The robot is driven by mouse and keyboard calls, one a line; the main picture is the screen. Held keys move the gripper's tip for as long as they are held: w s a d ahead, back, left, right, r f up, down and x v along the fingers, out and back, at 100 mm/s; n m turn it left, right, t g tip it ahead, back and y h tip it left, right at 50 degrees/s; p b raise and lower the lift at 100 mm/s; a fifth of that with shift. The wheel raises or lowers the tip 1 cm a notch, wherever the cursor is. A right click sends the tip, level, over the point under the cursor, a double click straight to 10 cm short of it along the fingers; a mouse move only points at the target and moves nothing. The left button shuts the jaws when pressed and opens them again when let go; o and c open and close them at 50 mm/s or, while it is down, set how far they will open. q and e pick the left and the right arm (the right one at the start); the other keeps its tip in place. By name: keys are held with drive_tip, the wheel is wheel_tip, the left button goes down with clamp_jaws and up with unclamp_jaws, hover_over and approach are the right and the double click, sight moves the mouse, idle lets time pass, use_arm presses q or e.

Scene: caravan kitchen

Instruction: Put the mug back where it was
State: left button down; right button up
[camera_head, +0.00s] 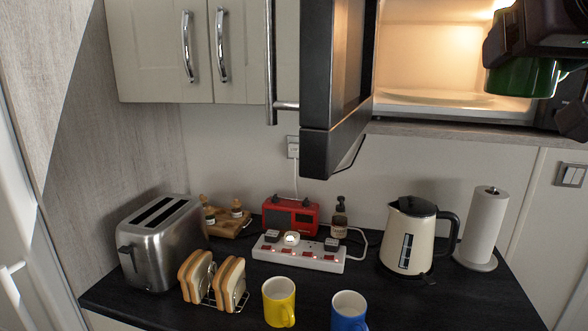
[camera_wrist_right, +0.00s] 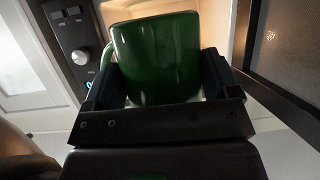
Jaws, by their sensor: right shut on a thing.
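My right gripper (camera_head: 538,55) is shut on a green mug (camera_head: 520,80) at the upper right of the head view. The mug is in front of the right side of the open microwave. In the right wrist view the mug (camera_wrist_right: 157,50) sits between both fingers, with its handle at the left. The microwave's lit interior (camera_head: 425,50) shows a pale turntable plate (camera_head: 440,100) and otherwise looks empty where visible. A yellow mug (camera_head: 278,302) and a blue mug (camera_head: 348,312) stand on the dark counter. My left gripper is not in view.
The microwave door (camera_head: 335,80) stands open and juts out left of the opening. Below are a toaster (camera_head: 165,240), toast rack (camera_head: 212,280), red radio (camera_head: 290,215), power strip (camera_head: 300,255), kettle (camera_head: 412,240) and paper roll (camera_head: 482,230). Counter right of the blue mug is clear.

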drive_tip(key=shift+a+r+n+y, duration=0.25)
drive_tip(key=shift+r+n+y, duration=0.05)
drive_tip(key=shift+r, duration=0.05)
drive_tip(key=shift+n+y, duration=0.7)
drive_tip(key=shift+y, duration=0.2)
drive_tip(key=w+r, duration=0.1)
drive_tip(key=a+r, duration=0.1)
drive_tip(key=r, duration=0.1)
drive_tip(key=w+a+r, duration=0.1)
drive_tip(key=shift+w+a+r, duration=0.15)
drive_tip(key=shift+w+r, duration=0.15)
drive_tip(key=shift+r, duration=0.1)
drive_tip(key=w+a+f+n+y, duration=0.2)
drive_tip(key=w+a+f, duration=0.1)
drive_tip(key=w+f, duration=0.4)
drive_tip(key=w+a+f, duration=0.1)
drive_tip(key=w+f, duration=0.2)
drive_tip(key=f, duration=1.7)
drive_tip(key=s+f, duration=0.4)
drive_tip(key=f, duration=0.9)
drive_tip(key=s+d+f+m+h, duration=0.1)
drive_tip(key=s+f, duration=0.4)
drive_tip(key=f, duration=0.8)
drive_tip(key=shift+m+h, duration=0.3)
drive_tip(key=shift+w, duration=0.1)
